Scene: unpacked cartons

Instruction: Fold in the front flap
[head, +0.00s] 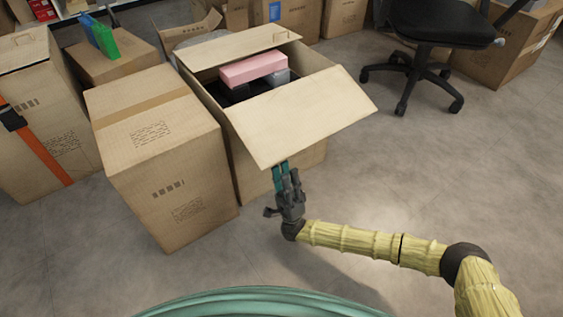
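The open carton (252,172) stands in the middle, holding a pink box (253,68) and dark items. Its front flap (302,117) is folded outward and slopes down toward me. The back flap (238,45) stands out at the far side. My gripper (281,166) points up at the flap's lower edge, near its left corner. The fingertips meet that edge in the picture and may reach under it; I cannot tell whether they touch. No object shows between the fingers, and their gap is too small to judge.
A closed carton (155,130) stands close against the open carton's left side. Another carton with an orange strap (36,143) is farther left. An office chair (430,45) stands at the back right. The floor (440,160) to the right is clear.

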